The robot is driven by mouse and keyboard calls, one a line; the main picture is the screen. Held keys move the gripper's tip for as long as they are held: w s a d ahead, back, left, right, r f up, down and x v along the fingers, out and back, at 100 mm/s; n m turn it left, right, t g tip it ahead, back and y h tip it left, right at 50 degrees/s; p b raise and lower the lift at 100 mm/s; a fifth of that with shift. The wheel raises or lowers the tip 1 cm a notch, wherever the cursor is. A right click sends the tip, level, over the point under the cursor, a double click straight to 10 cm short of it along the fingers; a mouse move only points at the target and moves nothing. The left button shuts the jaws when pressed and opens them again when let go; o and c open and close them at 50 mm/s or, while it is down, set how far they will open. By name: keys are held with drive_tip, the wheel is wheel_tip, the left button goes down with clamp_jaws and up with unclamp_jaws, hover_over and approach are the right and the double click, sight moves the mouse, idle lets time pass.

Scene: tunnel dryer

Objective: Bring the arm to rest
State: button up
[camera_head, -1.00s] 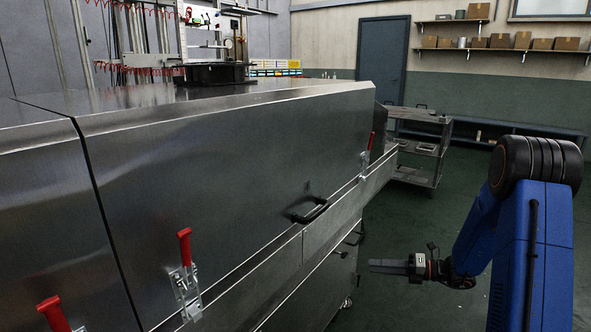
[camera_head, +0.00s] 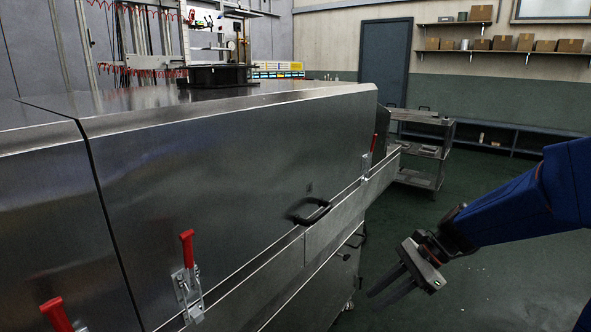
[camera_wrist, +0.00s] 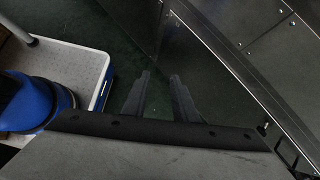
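My gripper (camera_head: 393,285) hangs in free air to the right of the steel dryer (camera_head: 230,180), its fingers slanting down and left. In the wrist view its two fingers (camera_wrist: 160,95) stand apart with only dark green floor between them. It holds nothing and touches nothing that I can see. My blue arm reaches in from the right edge of the head view.
The dryer's side has a black handle (camera_head: 308,211) and red-handled clamps (camera_head: 188,248). A steel cart (camera_head: 424,150) stands beyond its far end. Wall shelves (camera_head: 500,52) hold boxes. Green floor (camera_head: 475,270) is open to the right.

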drive_tip(key=s+d+r+n+t+h, duration=0.2)
drive_tip(key=s+d+n+h, duration=0.2)
drive_tip(key=s+n, duration=0.4)
drive_tip(key=s+d+r+n+t+h, duration=0.3)
drive_tip(key=s+d+n+h, duration=0.1)
drive_tip(key=s+n, duration=0.4)
drive_tip(key=shift+s+r+n+h, duration=0.2)
drive_tip(key=shift+s+n+h, duration=0.1)
drive_tip(key=shift+s, duration=0.4)
drive_tip(key=shift+d, duration=0.1)
